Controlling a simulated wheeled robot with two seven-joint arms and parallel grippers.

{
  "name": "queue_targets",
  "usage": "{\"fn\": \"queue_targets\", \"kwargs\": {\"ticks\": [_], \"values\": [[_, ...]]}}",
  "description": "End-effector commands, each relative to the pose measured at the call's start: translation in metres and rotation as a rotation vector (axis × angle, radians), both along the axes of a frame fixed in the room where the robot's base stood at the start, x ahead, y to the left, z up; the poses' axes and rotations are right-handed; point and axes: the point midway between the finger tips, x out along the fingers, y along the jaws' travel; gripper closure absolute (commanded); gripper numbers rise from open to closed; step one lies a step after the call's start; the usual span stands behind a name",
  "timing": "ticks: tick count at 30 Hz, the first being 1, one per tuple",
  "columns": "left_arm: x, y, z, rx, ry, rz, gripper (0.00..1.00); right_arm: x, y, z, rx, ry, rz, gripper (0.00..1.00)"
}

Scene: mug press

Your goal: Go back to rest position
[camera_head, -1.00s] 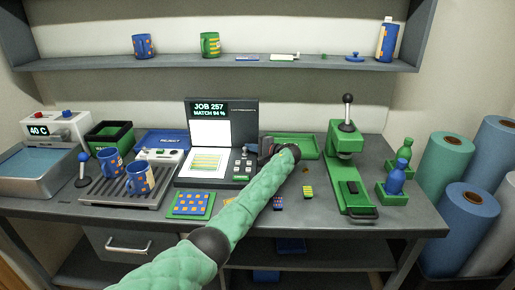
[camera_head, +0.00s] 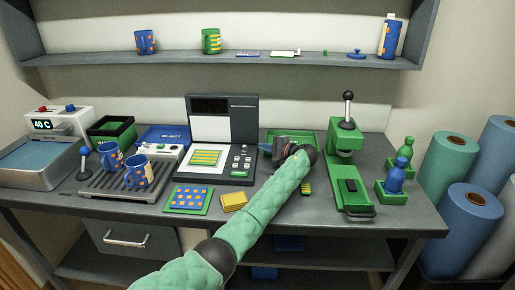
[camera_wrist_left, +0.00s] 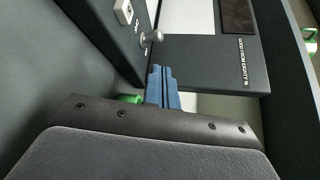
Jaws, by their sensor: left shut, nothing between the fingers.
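My left arm comes in from the lower edge of the head view and reaches over the bench. My left gripper (camera_head: 266,148) is shut and empty, beside the right edge of the dark scanner-like machine (camera_head: 222,122) and near the green tray (camera_head: 305,137). In the left wrist view its blue fingers (camera_wrist_left: 163,88) lie together, close to the machine's dark panel (camera_wrist_left: 225,65). The machine's screen is dark, and a green-and-yellow striped patch (camera_head: 205,158) lies on its bed. My right gripper is not in view.
Two blue mugs (camera_head: 138,172) stand on a slatted rack (camera_head: 95,190) at left. A green press (camera_head: 345,165) and bottles (camera_head: 396,178) stand at right. A spotted sheet (camera_head: 188,199) and a yellow block (camera_head: 234,201) lie at the front. A shelf (camera_head: 170,58) runs above.

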Motion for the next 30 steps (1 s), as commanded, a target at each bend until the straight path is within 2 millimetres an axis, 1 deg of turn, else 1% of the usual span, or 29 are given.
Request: {"fn": "queue_targets", "kwargs": {"ticks": [1,5,15,20,25,28,30], "values": [[-0.002,-0.004,0.0,-0.001,-0.001,0.0,1.0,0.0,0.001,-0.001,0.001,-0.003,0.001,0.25],[-0.006,-0.009,0.002,0.001,-0.001,0.001,1.0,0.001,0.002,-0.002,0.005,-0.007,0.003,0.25],[-0.006,-0.009,0.002,0.001,-0.001,0.001,1.0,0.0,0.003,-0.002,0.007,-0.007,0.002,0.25],[-0.006,-0.009,0.002,-0.018,-0.03,0.008,1.0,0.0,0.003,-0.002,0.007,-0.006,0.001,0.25],[-0.007,-0.012,-0.005,-0.104,-0.067,0.021,1.0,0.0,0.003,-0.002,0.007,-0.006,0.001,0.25],[-0.01,-0.021,0.003,-0.188,-0.094,0.012,1.0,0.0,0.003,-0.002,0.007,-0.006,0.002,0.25],[-0.012,-0.029,0.012,-0.25,-0.116,0.004,1.0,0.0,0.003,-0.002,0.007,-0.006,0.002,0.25]]}}
